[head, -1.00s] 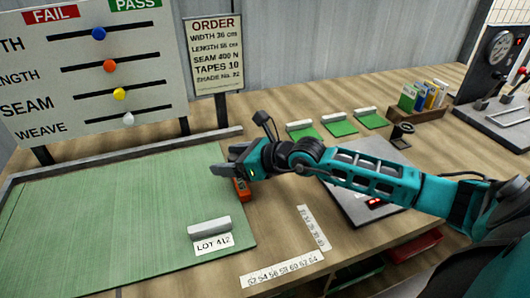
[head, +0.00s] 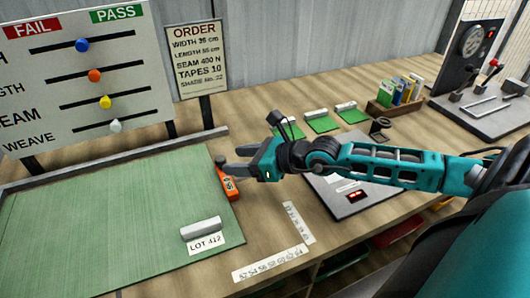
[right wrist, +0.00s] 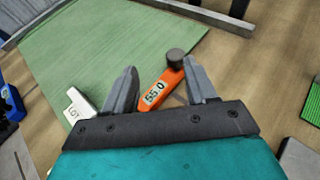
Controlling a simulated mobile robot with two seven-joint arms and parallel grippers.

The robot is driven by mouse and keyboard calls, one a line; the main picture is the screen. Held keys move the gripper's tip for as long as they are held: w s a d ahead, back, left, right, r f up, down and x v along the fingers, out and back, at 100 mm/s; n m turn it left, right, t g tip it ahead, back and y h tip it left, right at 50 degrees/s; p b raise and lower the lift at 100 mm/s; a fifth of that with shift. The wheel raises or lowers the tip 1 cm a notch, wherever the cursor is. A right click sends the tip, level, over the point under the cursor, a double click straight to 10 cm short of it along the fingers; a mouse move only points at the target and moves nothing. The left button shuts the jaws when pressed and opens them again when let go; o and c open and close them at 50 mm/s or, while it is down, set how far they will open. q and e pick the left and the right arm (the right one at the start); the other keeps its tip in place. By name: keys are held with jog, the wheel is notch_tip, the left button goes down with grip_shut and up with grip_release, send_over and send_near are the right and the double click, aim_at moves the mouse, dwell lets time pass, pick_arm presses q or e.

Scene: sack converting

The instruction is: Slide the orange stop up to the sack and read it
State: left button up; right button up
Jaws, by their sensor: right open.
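The orange stop (head: 229,187) lies at the right edge of the flat green sack (head: 105,220); I cannot tell whether they touch. It has a dark round knob at its far end and a display that appears to read 55.0 in the right wrist view (right wrist: 155,94). A grey bar (head: 201,228) and a LOT 412 label lie on the sack's near right corner. My left gripper is out of view.
White number strips (head: 271,262) lie on the bench right of the sack. A FAIL/PASS board (head: 85,75) and an ORDER sign (head: 197,60) stand behind. A grey plate (head: 340,195) lies under my right arm. Green swatches (head: 322,124) lie farther back.

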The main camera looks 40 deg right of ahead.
jog(key=v, duration=0.6)
dwell(0.4)
jog(key=shift+d+r, duration=0.1)
jog(key=shift+r, duration=0.05)
dwell(0.5)
